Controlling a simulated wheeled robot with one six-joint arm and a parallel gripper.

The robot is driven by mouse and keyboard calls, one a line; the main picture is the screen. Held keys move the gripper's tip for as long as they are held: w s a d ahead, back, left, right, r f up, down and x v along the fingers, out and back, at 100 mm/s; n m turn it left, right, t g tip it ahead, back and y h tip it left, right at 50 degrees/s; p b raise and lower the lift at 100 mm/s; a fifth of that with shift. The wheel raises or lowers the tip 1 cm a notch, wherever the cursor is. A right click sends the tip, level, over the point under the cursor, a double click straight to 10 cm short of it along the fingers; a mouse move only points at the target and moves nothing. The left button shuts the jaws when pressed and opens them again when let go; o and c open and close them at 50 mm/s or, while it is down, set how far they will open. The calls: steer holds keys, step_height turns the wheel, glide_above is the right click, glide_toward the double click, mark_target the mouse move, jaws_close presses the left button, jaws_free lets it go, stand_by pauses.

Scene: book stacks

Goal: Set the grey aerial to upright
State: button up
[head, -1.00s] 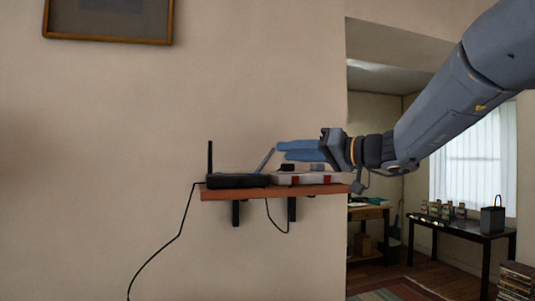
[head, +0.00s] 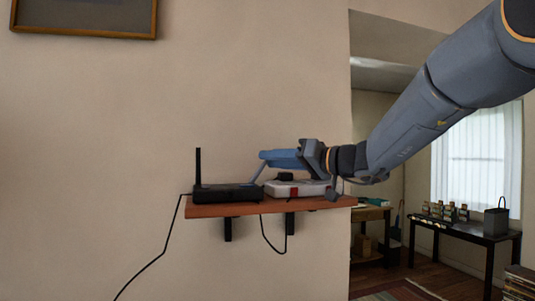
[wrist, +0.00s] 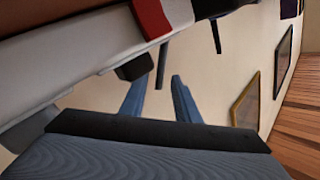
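A black router (head: 226,192) sits on the shelf's left part, with a black aerial (head: 198,166) upright at its left end. The grey aerial (head: 257,174) rises from the router's right end, tilted to the right. Its upper part is hidden by my gripper (head: 262,157), whose blue fingers point left. In the wrist view my gripper (wrist: 160,82) has its fingers apart, and a dark stick, seemingly the grey aerial (wrist: 162,65), shows in the gap between them. I cannot tell whether a finger touches it.
A white box with red parts (head: 298,189) and a dark knob stands beside the router, under my gripper. The wooden shelf (head: 330,202) is narrow, with cables hanging below. A picture frame (head: 84,35) hangs upper left. The wall above the router is clear.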

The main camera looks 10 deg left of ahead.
steer(key=shift+p+x, duration=0.45)
steer(key=shift+x, duration=0.75)
jaws_close()
